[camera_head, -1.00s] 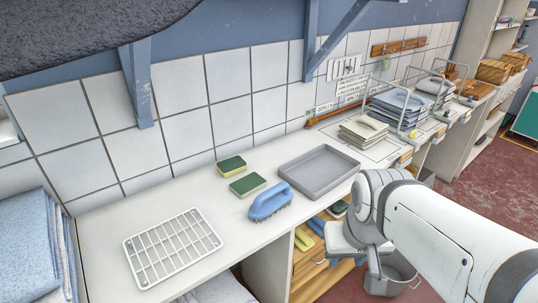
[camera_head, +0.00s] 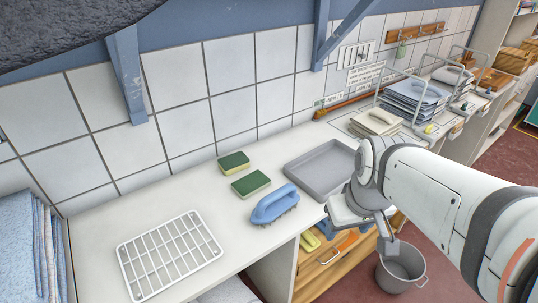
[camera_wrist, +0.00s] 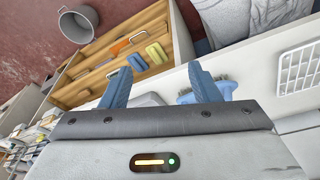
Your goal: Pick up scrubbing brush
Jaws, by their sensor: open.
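The blue scrubbing brush (camera_head: 274,204) lies bristles down on the white counter (camera_head: 200,203), left of the grey tray. In the wrist view the brush (camera_wrist: 224,88) shows partly behind my right finger. My gripper (camera_wrist: 160,85) is open, its two blue fingers apart with nothing between them. In the head view my arm reaches in from the right, and its end is beside the counter's front edge, right of the brush. The fingertips are hard to make out in that view.
Two green-and-yellow sponges (camera_head: 251,183) lie behind the brush. The grey tray (camera_head: 320,170) is close on its right, a white wire rack (camera_head: 170,254) on its left. A wooden drawer (camera_head: 335,262) with items stands below the counter; a grey bucket (camera_head: 401,270) is on the floor.

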